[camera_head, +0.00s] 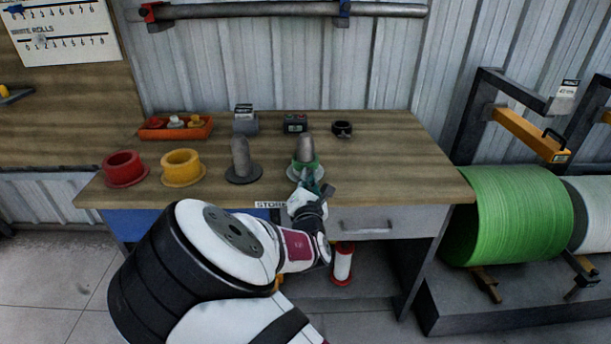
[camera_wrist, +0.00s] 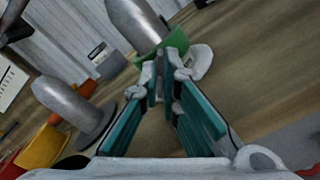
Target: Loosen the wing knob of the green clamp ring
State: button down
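The green clamp ring (camera_wrist: 174,42) sits around the foot of a grey, round-topped post (camera_wrist: 137,24) in the wrist view. In the head view, the ring (camera_head: 294,169) is low on the right-hand post (camera_head: 306,149), on a pale round base. My gripper (camera_head: 311,184) reaches the front of the ring from the table's front edge. In the wrist view, my gripper's fingertips (camera_wrist: 167,76) are close together just in front of the ring, with a thin grey piece between them. It may be the wing knob; the fingers largely hide it, and I cannot tell if they press on it.
Left of the ring stand a second grey post (camera_head: 240,158), a yellow spool (camera_head: 182,166) and a red spool (camera_head: 124,168). An orange tray (camera_head: 177,132), a grey block (camera_head: 246,124), a dark box (camera_head: 295,123) and a black ring (camera_head: 342,129) are behind. The table's right side is clear.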

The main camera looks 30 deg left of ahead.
jog(key=shift+n+p, duration=0.3)
jog(key=shift+n, duration=0.8)
jog(key=c, duration=1.8)
grip_release()
jog(key=shift+r, duration=0.1)
notch_tip(320, 180, up, 10)
jog(key=shift+f, duration=0.15)
